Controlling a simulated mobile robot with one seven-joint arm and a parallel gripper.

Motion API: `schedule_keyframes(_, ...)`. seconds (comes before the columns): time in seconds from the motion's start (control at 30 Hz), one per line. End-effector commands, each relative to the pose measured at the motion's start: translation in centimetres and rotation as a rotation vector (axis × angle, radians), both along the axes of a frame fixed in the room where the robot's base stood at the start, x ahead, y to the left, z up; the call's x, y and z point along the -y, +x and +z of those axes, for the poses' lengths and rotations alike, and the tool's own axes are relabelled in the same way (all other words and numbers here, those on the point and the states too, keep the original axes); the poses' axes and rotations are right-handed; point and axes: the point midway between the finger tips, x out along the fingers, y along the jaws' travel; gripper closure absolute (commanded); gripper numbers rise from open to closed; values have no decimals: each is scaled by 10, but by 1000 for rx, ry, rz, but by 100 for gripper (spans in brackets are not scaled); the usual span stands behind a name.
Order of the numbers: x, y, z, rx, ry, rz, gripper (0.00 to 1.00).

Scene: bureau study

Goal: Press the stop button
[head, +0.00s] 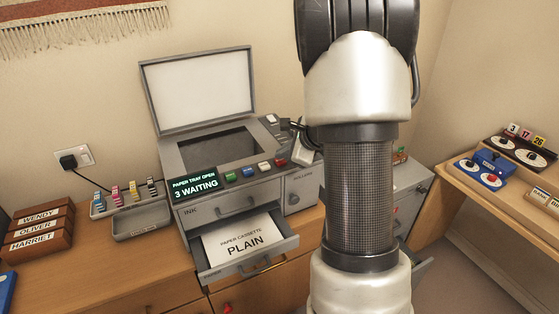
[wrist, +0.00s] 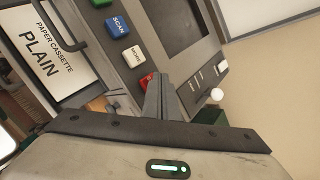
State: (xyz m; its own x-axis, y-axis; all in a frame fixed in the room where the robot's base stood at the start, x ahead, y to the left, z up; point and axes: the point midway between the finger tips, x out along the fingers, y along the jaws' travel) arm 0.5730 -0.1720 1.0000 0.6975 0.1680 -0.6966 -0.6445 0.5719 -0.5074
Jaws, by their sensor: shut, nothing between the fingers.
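The red button (head: 281,162) is at the right end of a row of buttons on the front of the grey printer (head: 186,214). No label can be read on it; it matches the stop button by colour and place. In the wrist view the red button (wrist: 147,80) is partly hidden behind my gripper (wrist: 168,80). My gripper is shut and empty, its tips close by the red button; I cannot tell if they touch it. To its left are a white button (wrist: 134,55), a blue SCAN button (wrist: 117,25) and a green button (head: 231,176).
The printer lid (head: 198,88) stands open. The paper cassette drawer (head: 246,250) is pulled out, and the display (head: 195,187) reads PAPER TRAY OPEN, 3 WAITING. An ink holder (head: 127,198) stands at left. A white knob (wrist: 217,94) is near my gripper's right side.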

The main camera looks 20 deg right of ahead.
Motion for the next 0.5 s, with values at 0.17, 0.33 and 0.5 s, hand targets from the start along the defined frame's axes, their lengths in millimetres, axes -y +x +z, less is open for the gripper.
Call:
schedule_keyframes(0.17, 0, 0, -3, 0, 0, 0, 100)
schedule_keyframes(0.33, 0, 0, -4, 0, 0, 0, 100)
schedule_keyframes(0.5, 0, 0, -6, 0, 0, 0, 100)
